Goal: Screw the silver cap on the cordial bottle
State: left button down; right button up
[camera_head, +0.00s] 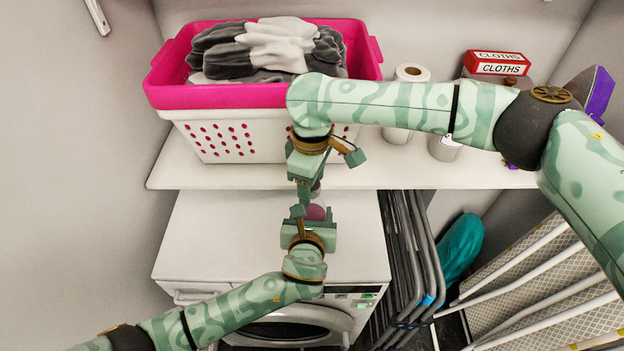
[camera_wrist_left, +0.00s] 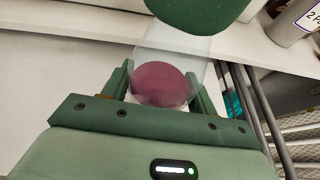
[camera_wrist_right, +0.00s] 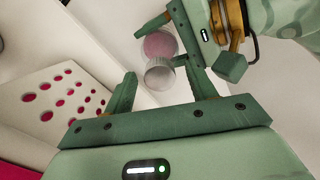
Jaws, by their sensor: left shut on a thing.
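The cordial bottle (camera_head: 316,212) is clear with pink liquid and stands over the white machine top. My left gripper (camera_head: 308,214) is shut on it; in the left wrist view the pink liquid (camera_wrist_left: 160,85) shows between the fingers. My right gripper (camera_head: 304,186) is above the bottle, pointing down. In the right wrist view its fingers (camera_wrist_right: 160,80) are apart on either side of a grey cylinder (camera_wrist_right: 160,74) at the bottle's top, with a gap at the left finger. The cylinder looks like the silver cap; I cannot tell whether it is seated on the neck.
A pink and white basket (camera_head: 225,97) of grey cloths stands on the shelf (camera_head: 220,177) behind my grippers. A paper roll (camera_head: 411,74) and a red cloths box (camera_head: 497,63) are to its right. Folded grey frames (camera_head: 412,250) lean right of the machine (camera_head: 225,235).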

notch_tip(320, 180, up, 12)
dwell(0.6)
pick_arm(q)
jog(key=shift+c, duration=1.8)
grip_release()
jog(key=p+v, duration=0.3)
jog(key=v, duration=1.3)
jog(key=shift+s, duration=0.15)
pick_arm(e)
notch_tip(320, 180, up, 4)
jog(key=shift+f, duration=0.25)
